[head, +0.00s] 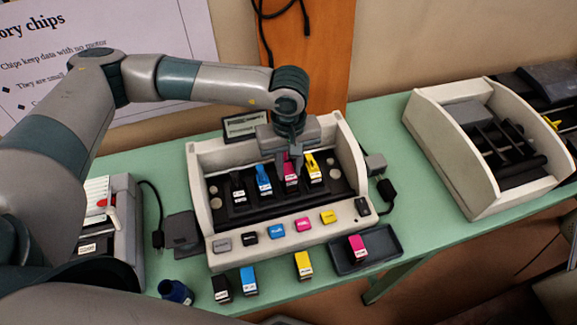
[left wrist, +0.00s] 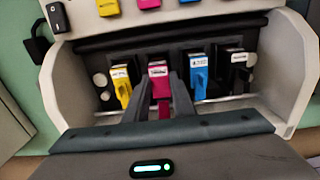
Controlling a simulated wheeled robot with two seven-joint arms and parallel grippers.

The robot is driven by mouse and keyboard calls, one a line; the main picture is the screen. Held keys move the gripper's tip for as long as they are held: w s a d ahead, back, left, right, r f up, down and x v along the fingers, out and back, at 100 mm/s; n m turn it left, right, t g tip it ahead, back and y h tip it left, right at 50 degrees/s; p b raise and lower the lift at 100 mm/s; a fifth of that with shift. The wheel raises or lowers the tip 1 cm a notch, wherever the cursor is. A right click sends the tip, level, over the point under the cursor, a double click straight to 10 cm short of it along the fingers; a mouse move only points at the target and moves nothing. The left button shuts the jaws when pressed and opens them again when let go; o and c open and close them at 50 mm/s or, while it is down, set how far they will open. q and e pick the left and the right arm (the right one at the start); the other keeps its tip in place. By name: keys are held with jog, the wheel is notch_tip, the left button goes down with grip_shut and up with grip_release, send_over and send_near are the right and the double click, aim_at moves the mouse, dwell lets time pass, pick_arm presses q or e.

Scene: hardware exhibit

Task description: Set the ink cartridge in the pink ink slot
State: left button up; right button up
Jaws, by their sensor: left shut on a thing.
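A pink ink cartridge (head: 291,174) stands in the printer's dark carriage, between the blue and yellow cartridges. In the left wrist view the pink cartridge (left wrist: 158,70) shows its white label on top. My left gripper (head: 288,158) reaches down from above, shut on this cartridge; its two fingers (left wrist: 163,97) lie on either side of it. The slot floor under it is hidden. A second pink cartridge (head: 357,248) stands in a dark tray (head: 378,258) at the printer's front right. My right gripper is not in view.
Blue (head: 264,180), black (head: 238,188) and yellow (head: 314,172) cartridges stand close beside the pink one. The open printer's white walls (head: 352,165) flank the carriage. Loose black (head: 221,290), blue (head: 249,281) and yellow (head: 303,265) cartridges stand in front on the green table (head: 415,235).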

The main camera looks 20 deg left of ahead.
pick_arm(q)
jog(key=shift+f, duration=0.55)
jog(key=shift+f, duration=0.1)
jog(key=shift+f+b, duration=0.2)
jog(key=shift+b, duration=0.1)
jog(key=shift+f, duration=0.1)
jog(key=o, duration=1)
